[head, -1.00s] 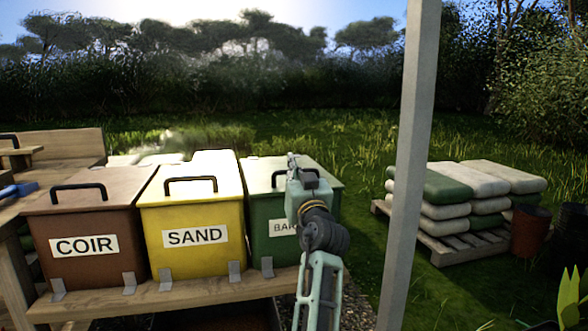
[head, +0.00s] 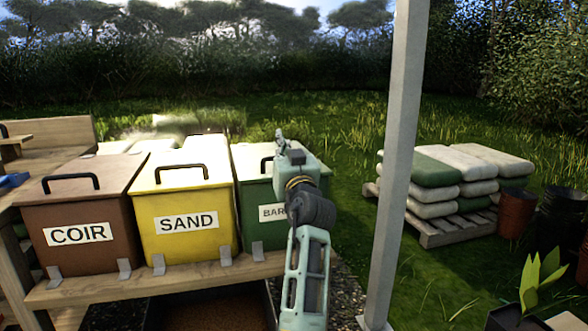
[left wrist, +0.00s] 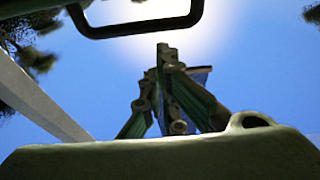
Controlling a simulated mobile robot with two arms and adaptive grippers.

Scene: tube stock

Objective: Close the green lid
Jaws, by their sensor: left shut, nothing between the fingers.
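The green lid (head: 249,157) with its black handle looks flat on top of the green bin (head: 253,219), at about the height of the lids beside it. My left arm hides its right part and much of the bin's label. My left gripper (head: 279,135) is above the lid in the head view, fingers pointing up. In the left wrist view my gripper's fingers (left wrist: 168,62) are shut and empty against the sky. My right gripper is not in view.
A yellow SAND bin (head: 187,237) and a brown COIR bin (head: 80,261) stand left of the green bin on a wooden shelf (head: 160,284). A grey post (head: 401,150) rises to the right. Stacked bags (head: 437,172) lie on a pallet (head: 437,232) beyond it.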

